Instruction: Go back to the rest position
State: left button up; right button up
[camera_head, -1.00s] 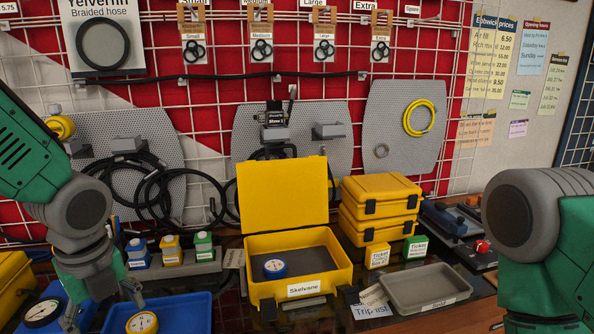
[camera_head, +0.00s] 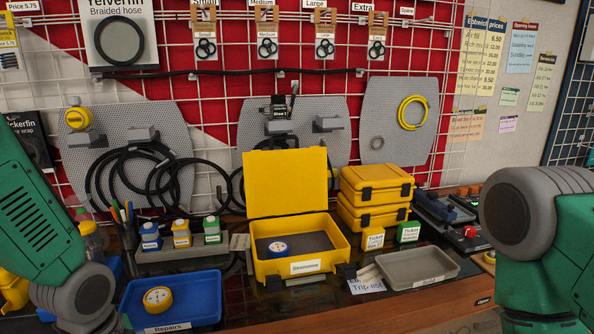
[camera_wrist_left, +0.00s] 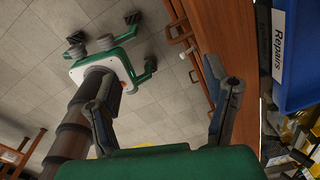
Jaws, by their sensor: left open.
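My left gripper (camera_wrist_left: 167,88) shows in the left wrist view with its two fingers wide apart and nothing between them. It hangs beside the wooden bench front, over the tiled floor. In the head view only my left arm shows at the lower left; its gripper is out of the picture. My right arm shows at the right edge of the head view, its gripper hidden below the frame.
The blue Repairs tray (camera_head: 205,290) holds a yellow-rimmed gauge (camera_head: 158,299); the tray also shows in the wrist view (camera_wrist_left: 300,70).

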pick_arm(q)
jog(key=s+f+n+b, duration=0.2)
jog(key=s+f+n, duration=1.5)
jog(key=f, duration=0.3)
jog(key=shift+s+a+n, duration=0.35)
jog(key=shift+a+n, duration=0.1)
jog(key=shift+n, duration=0.05)
jog(key=shift+d+y, duration=0.2)
jog(key=shift+y, duration=0.1)
jog(key=shift+a, duration=0.15)
